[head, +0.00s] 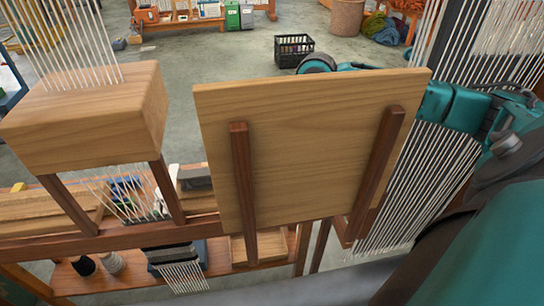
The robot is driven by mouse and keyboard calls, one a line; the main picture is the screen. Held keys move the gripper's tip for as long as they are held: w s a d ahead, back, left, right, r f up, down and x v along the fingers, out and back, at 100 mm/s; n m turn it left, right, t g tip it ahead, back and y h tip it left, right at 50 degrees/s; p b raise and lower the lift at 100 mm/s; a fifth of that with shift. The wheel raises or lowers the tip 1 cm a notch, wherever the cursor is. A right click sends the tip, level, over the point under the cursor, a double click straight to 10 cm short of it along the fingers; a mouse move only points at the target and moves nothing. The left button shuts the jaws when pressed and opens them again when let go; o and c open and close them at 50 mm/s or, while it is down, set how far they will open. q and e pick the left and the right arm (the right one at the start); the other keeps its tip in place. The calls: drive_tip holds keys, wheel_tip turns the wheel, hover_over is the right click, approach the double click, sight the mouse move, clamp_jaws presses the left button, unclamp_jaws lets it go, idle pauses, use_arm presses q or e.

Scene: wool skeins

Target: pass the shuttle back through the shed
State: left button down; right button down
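I do not see a shuttle that I can make out. White warp threads (408,190) run down at the right, beside a large wooden panel (320,140) with two dark uprights. More white threads fan out below a wooden block (85,120) at the left, near a dark striped woven strip (172,256). I cannot tell a shed opening between the threads. A teal arm of mine comes in from the right and passes behind the panel. Neither gripper shows; the panel hides whatever lies behind it.
A dark red wooden rail (110,240) runs along the left, with a lower shelf holding dark and pale spools (111,263). A black crate (293,50) and a woven basket (347,17) stand on the floor beyond. The grey floor (225,62) between is mostly clear.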

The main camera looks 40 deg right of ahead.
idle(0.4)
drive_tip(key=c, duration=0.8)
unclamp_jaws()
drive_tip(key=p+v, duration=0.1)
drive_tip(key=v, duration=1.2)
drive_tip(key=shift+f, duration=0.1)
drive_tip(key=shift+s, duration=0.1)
